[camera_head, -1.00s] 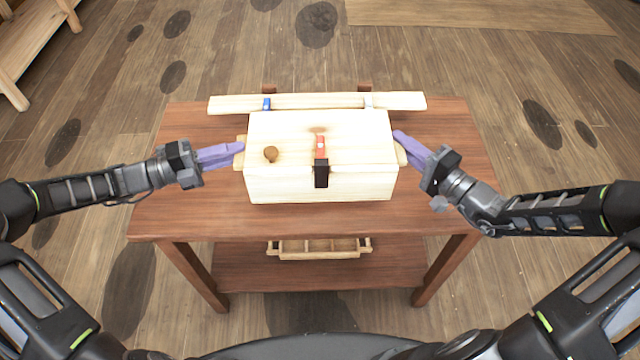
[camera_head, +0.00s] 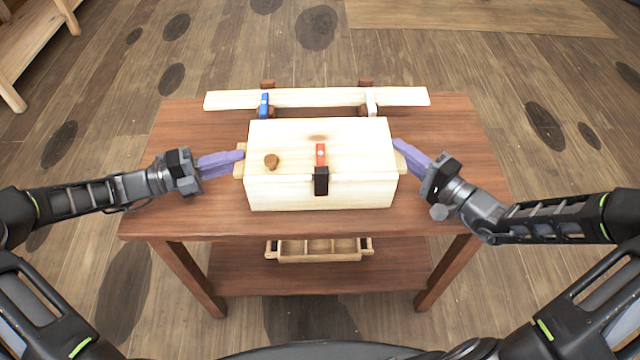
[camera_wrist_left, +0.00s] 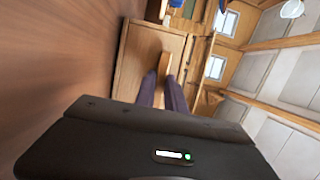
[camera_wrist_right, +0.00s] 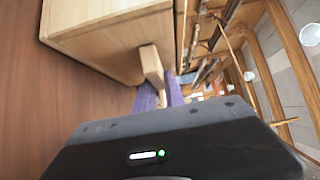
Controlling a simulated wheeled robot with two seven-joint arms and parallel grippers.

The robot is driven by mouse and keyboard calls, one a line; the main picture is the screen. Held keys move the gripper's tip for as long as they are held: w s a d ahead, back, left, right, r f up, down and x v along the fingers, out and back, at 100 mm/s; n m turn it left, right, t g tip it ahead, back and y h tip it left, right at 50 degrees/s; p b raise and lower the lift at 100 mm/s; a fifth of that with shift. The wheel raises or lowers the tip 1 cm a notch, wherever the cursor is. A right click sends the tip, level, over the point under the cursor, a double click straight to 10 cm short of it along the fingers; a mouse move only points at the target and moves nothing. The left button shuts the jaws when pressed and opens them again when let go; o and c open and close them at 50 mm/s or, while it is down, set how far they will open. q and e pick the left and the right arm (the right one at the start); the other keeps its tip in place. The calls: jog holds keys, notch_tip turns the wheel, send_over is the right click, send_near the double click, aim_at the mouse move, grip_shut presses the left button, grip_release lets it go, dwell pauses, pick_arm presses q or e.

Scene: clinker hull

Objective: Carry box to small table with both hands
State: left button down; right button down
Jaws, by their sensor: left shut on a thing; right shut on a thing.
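A pale wooden box (camera_head: 355,150) with a closed lid and a dark front latch is in the middle of the head view, above or on the reddish-brown table (camera_head: 180,215). I cannot tell if its base touches the table top. My left gripper (camera_head: 238,156) is shut on the box's left side handle, and my right gripper (camera_head: 400,144) is shut on its right side handle. The left wrist view shows the box end (camera_wrist_left: 150,65) with a handle between purple fingers. The right wrist view shows the same at the other end (camera_wrist_right: 110,40).
A pale plank (camera_head: 315,97) lies behind the box, with a blue clamp (camera_head: 264,105) and a white clamp (camera_head: 371,103). A divided wooden tray (camera_head: 318,249) sits on the lower shelf. A wooden bench (camera_head: 35,40) stands far left. Open floor surrounds the table.

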pick_arm(q)
jog(key=c, duration=1.8)
grip_release()
jog(key=shift+f, duration=0.3)
jog(key=shift+c, duration=0.2)
pick_arm(e)
jog(key=c, duration=1.8)
grip_release()
jog(key=shift+f, duration=0.3)
jog(key=shift+c, duration=0.2)
pick_arm(q)
jog(key=o, duration=0.4)
jog(key=shift+r, duration=0.1)
pick_arm(e)
jog(key=o, duration=0.4)
jog(key=shift+r, duration=0.1)
pick_arm(q)
jog(key=shift+o, duration=0.2)
jog(key=shift+a, duration=0.15)
pick_arm(e)
jog(key=shift+o, duration=0.2)
pick_arm(q)
jog(key=v, duration=1.1)
jog(key=shift+s+a, duration=0.15)
jog(key=shift+a, duration=0.2)
pick_arm(e)
jog(key=v, duration=1.2)
